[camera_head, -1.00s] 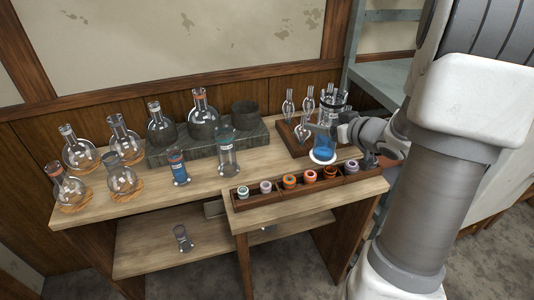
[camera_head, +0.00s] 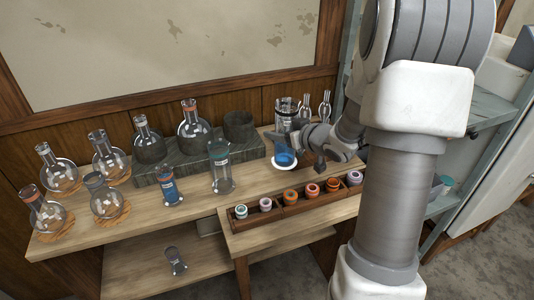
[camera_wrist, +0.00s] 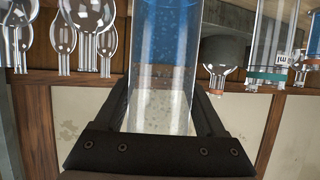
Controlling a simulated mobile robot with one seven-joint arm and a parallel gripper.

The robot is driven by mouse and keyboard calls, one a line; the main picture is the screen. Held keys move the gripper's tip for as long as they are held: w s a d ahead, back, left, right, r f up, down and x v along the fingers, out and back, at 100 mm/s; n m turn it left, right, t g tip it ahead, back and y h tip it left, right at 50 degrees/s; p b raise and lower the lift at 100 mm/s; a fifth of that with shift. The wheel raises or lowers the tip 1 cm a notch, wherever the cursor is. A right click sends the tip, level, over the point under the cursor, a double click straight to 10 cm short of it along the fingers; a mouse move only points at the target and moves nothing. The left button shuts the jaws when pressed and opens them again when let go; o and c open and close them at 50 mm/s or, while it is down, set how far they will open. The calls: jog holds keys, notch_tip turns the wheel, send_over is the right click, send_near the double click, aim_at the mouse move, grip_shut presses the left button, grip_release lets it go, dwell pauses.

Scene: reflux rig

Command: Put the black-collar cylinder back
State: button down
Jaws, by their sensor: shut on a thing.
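My gripper (camera_head: 292,137) is shut on a tall clear glass cylinder (camera_head: 285,157) with blue liquid in its lower part. The cylinder looks about upright, with a pale round base below and a dark band near its top. Its middle is hidden by my gripper. In the wrist view the cylinder (camera_wrist: 165,60) stands between the two dark fingers, blue part at the picture's top. It is over the right part of the table (camera_head: 250,188), behind the ring box; I cannot tell whether its base touches the wood.
A teal-collar cylinder (camera_head: 220,168) and a smaller blue-filled cylinder (camera_head: 169,186) stand to the left. A dark box (camera_head: 291,199) of coloured rings lies in front. A stone block (camera_head: 183,166) with flasks is behind. Bare wood shows between the teal-collar cylinder and the held one.

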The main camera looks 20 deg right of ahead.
jog(key=shift+w+a+f+b, duration=0.4)
jog(key=shift+w+a+f, duration=0.1)
jog(key=shift+f, duration=0.55)
jog(key=shift+w+a+f+b, duration=0.45)
jog(key=shift+w+a+f, duration=0.05)
jog(key=shift+f, duration=0.55)
jog(key=shift+w+a+f+b, duration=0.4)
jog(key=shift+w+a+f, duration=0.1)
jog(key=shift+f, duration=0.55)
jog(key=shift+f, duration=0.1)
jog(key=shift+f, duration=0.15)
grip_release()
